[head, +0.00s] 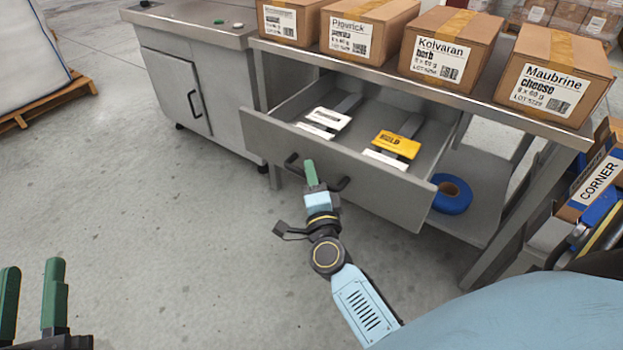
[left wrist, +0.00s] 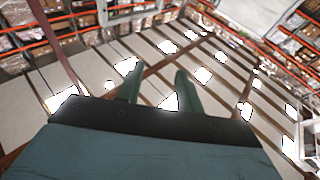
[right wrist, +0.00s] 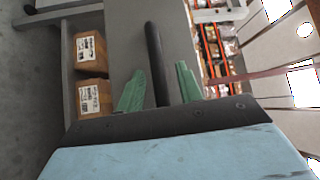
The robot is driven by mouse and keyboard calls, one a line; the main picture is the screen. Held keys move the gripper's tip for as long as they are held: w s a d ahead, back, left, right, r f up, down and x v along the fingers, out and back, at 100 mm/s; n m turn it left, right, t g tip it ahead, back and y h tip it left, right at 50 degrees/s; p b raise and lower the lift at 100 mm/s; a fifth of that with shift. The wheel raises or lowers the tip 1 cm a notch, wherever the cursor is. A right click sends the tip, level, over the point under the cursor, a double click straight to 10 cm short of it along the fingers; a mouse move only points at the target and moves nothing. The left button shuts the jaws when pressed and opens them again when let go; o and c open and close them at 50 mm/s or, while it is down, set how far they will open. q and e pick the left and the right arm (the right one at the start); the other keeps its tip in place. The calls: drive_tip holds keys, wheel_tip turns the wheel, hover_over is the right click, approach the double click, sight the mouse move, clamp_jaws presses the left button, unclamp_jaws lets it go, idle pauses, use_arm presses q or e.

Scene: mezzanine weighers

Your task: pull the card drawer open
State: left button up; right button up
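The grey card drawer (head: 335,172) stands pulled out from under the steel table, with white cards (head: 328,118) and a yellow card (head: 396,144) showing inside. Its dark bar handle (head: 341,184) is on the front face. My right gripper (head: 311,172) is at the handle; the head view sees its fingers nearly edge-on. In the right wrist view the handle (right wrist: 156,60) runs between its two green fingers, with a gap on each side. My left gripper (head: 31,290) is open and empty at the lower left, far from the drawer; its spread fingers also show in the left wrist view (left wrist: 155,85).
Several labelled boxes (head: 440,45) stand on the tabletop (head: 480,95). A blue roll (head: 452,194) lies on the lower shelf right of the drawer. A steel cabinet (head: 172,88) stands at left. The floor before the drawer is clear apart from my arm.

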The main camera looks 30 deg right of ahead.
clamp_jaws()
idle(0.3)
